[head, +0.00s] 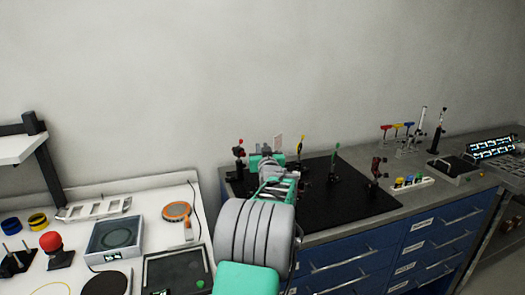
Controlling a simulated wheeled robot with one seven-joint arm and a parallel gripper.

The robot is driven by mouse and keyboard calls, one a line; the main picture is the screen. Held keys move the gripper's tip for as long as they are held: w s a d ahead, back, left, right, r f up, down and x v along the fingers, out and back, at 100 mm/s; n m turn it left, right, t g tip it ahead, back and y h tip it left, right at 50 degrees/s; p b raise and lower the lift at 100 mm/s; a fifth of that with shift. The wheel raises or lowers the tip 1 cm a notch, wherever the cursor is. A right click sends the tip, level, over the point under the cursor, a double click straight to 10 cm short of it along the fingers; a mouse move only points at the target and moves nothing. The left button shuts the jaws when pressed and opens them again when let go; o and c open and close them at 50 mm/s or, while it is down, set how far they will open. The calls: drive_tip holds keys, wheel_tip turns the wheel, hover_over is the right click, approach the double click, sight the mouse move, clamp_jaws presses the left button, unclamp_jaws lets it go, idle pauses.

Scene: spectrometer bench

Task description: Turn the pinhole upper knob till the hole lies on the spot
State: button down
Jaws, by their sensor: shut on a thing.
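My gripper (267,163) reaches over the black optics board (355,200) on the grey bench. My own wrist and forearm block most of the view of it, and its fingertips are hidden. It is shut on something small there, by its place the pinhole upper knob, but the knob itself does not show. Thin posts with optics stand around it: a red-topped one (240,152) just left, a yellow-topped one (300,150) just right, and a green-topped one (335,163) farther right. I cannot tell which mount holds the pinhole. The hole and the spot are too small or hidden.
A pale small plate (278,141) stands behind my gripper. A dark reddish mount (376,170) stands at the board's right. The white table (140,195) at left holds several tools. The board's front right is clear.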

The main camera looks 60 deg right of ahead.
drive_tip(key=c, duration=1.4)
unclamp_jaws()
drive_tip(key=shift+o, duration=0.2)
drive_tip(key=s+a+r+b, duration=0.2)
drive_tip(key=s+a+r, duration=0.1)
drive_tip(key=a+r, duration=0.3)
drive_tip(key=s+a+r+b, duration=0.2)
drive_tip(key=s+a+r, duration=0.1)
drive_tip(key=a+r, duration=0.3)
drive_tip(key=shift+s+a+r, duration=0.25)
drive_tip(key=shift+r, duration=0.2)
